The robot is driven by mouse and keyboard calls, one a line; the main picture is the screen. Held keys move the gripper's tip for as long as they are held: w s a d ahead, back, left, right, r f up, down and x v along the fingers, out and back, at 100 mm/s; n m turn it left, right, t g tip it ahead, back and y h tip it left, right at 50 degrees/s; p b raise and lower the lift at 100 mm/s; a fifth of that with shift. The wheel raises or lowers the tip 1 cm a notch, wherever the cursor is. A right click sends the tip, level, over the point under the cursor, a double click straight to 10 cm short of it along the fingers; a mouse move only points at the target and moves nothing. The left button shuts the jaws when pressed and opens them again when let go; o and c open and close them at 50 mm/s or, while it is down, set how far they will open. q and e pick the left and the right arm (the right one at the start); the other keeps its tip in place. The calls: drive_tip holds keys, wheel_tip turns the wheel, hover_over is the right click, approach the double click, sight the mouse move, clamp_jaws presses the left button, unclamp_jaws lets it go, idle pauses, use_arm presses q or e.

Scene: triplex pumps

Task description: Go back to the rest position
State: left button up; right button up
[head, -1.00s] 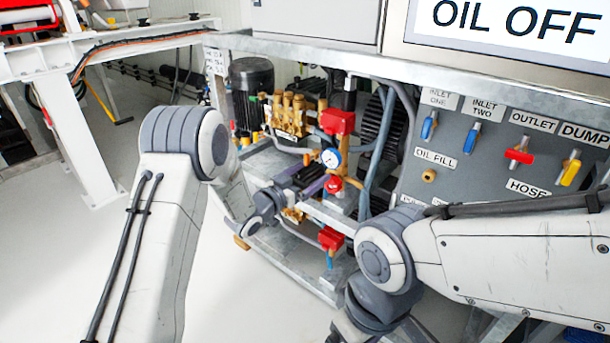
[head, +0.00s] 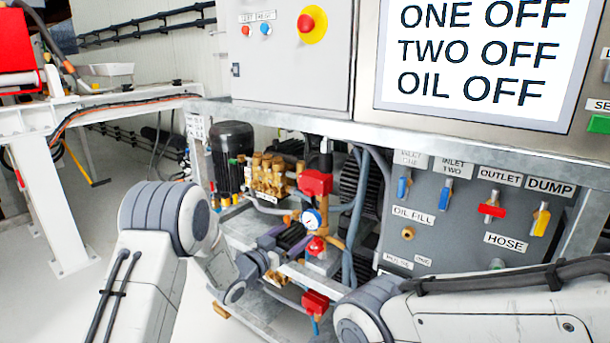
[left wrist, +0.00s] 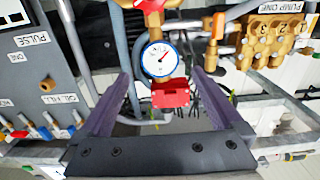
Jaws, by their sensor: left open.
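My left gripper (head: 287,234) is open in front of the pump skid in the head view. Its purple jaws show in the left wrist view (left wrist: 161,75), spread with nothing held between them. A round white pressure gauge with a blue rim (head: 311,219) is just beyond the jaws; in the left wrist view the gauge (left wrist: 161,60) appears between them. A red block (left wrist: 171,94) sits by the gauge there. My right arm enters the head view from the lower right, but its gripper is out of the picture.
A brass pump head (head: 268,175) and a black motor (head: 232,142) stand behind my left gripper. A grey valve panel (head: 440,215) carries coloured handles at right. A control cabinet and screen (head: 480,50) are above. White floor is open at left.

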sight(310, 222)
use_arm(q)
drive_tip(key=x, duration=0.7)
drive_tip(key=shift+b, duration=0.4)
drive_tip(key=shift+s+a, duration=0.1)
drive_tip(key=shift+s, duration=0.1)
